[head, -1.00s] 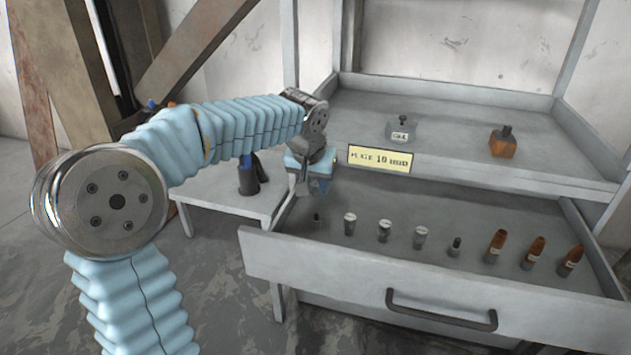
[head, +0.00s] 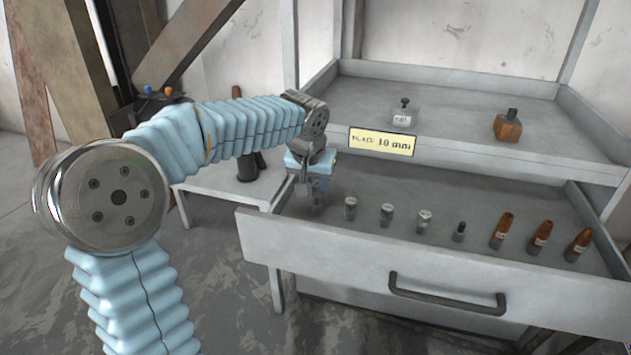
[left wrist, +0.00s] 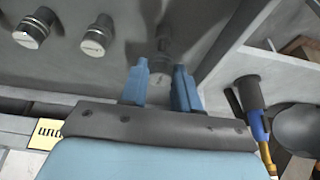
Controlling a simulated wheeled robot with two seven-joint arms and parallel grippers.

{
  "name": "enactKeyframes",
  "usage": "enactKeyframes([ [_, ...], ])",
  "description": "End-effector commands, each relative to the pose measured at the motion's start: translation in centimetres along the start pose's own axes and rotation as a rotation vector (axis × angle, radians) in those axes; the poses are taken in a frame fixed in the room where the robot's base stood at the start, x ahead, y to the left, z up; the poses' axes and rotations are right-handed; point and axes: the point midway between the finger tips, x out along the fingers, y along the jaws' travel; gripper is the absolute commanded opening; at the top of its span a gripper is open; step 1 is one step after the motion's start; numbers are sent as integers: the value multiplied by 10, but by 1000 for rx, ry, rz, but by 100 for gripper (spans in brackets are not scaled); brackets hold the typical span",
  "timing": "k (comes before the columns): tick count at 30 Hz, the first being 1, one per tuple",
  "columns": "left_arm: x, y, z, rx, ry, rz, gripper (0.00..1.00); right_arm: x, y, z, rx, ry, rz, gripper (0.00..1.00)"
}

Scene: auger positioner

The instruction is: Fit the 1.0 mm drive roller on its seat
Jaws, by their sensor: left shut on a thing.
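My left gripper (head: 317,197) reaches down into the left end of the open drawer (head: 330,255). It is shut on a small grey part (left wrist: 163,52), which shows between the blue fingers in the left wrist view; the fingers largely hide it in the head view. To its right stands a row of grey cylinders with pale tops (head: 350,208), (head: 387,215), (head: 424,220); two also show in the left wrist view (left wrist: 98,38). Which part is the 1.0 mm drive roller, and where its seat is, I cannot tell. My right gripper is not in view.
Further right in the drawer stand a small dark part (head: 459,231) and copper-coloured pieces (head: 502,231). A yellow sign (head: 381,142) reading "10 mm" is on the shelf edge. A grey block (head: 404,116) and a copper block (head: 508,127) stand on the shelf. A side table (head: 215,185) is at left.

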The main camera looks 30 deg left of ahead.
Motion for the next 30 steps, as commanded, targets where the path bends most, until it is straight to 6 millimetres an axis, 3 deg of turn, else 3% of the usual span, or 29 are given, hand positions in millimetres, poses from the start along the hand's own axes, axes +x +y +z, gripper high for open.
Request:
enactKeyframes([
  [15,23,0,10,0,0,0,0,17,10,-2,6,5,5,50],
  [29,26,0,11,0,1,0,0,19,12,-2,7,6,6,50],
  [30,26,0,11,0,1,0,37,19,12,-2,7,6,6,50],
])
